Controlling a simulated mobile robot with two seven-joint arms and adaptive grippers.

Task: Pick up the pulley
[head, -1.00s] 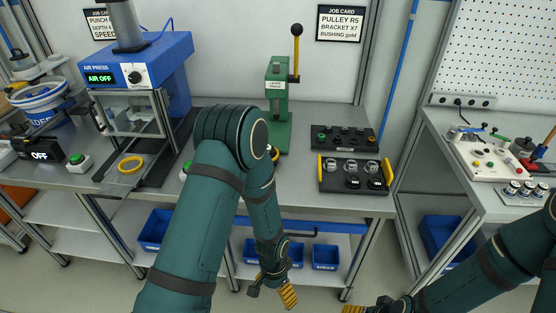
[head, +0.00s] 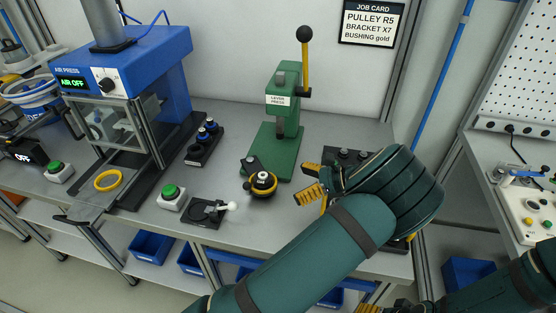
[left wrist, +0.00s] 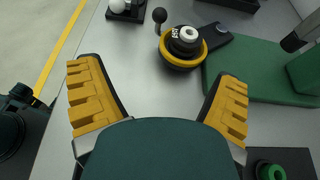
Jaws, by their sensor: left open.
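The pulley (head: 263,182) looks like a dark round part with a yellow rim and a pale hub. It sits at the front of the green lever press base, on or beside a black arm-like piece; I cannot tell how it is seated. In the left wrist view the pulley (left wrist: 183,46) lies beyond the fingertips, right of centre, with white lettering on it. My left gripper (head: 304,181) is open and empty, to the right of the pulley and apart from it. Both its fingers show in the left wrist view (left wrist: 157,72). My right gripper (head: 370,308) is mostly cut off at the bottom edge.
The green lever press (head: 277,150) stands behind the pulley. A black fixture with a white-knobbed lever (head: 207,212) and a green button box (head: 172,197) lie to the left. The blue air press (head: 140,70) is further left. My left forearm hides much of the black panel (head: 348,155).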

